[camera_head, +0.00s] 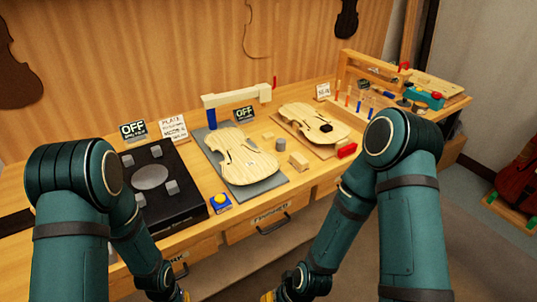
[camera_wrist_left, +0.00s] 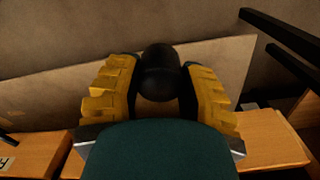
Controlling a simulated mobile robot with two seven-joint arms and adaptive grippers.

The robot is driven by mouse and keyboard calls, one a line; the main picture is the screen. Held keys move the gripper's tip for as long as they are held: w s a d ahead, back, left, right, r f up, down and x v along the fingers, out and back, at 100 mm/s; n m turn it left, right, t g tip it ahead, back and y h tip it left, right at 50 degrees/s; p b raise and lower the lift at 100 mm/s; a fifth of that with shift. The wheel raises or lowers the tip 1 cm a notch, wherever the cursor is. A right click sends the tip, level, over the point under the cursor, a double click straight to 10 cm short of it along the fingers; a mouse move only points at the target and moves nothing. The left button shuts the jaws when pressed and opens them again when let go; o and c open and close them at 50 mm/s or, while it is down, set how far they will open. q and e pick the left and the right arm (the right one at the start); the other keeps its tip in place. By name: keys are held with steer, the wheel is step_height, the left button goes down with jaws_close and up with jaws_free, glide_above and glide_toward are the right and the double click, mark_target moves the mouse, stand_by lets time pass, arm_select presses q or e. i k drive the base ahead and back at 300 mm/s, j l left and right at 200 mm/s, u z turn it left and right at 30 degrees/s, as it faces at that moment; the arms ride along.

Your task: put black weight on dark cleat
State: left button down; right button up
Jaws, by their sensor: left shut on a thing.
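My left gripper (camera_wrist_left: 158,95) has yellow fingers closed on either side of a rounded black object, which looks like the black weight (camera_wrist_left: 160,68). In the head view only a sliver of the left gripper shows at the bottom edge, and the weight is not visible there. A small dark piece, which may be the dark cleat (camera_head: 325,127), sits on the right violin plate (camera_head: 304,115), well away from both grippers. My right gripper (camera_head: 268,296) shows only a yellow bit at the bottom edge, so its jaws are hidden.
On the bench, a black box (camera_head: 177,210) with grey blocks stands at left. A second violin plate (camera_head: 243,160) lies on a grey board beside it. A grey cylinder (camera_head: 281,145), a wooden block (camera_head: 299,161) and a red block (camera_head: 346,150) stand near the right plate.

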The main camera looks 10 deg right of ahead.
mark_target(327, 126)
steer(key=i+l, duration=0.1)
steer(key=l, duration=0.3)
steer(key=i+l+z, duration=0.1)
steer(key=l, duration=0.3)
steer(key=i+l+z, duration=0.1)
steer(key=l, duration=0.3)
steer(key=i+l, duration=0.15)
steer(key=l, duration=0.25)
steer(key=i+l+z, duration=0.1)
steer(key=l, duration=0.25)
steer(key=i+l, duration=0.2)
steer(key=l, duration=0.2)
steer(key=k+z, duration=0.05)
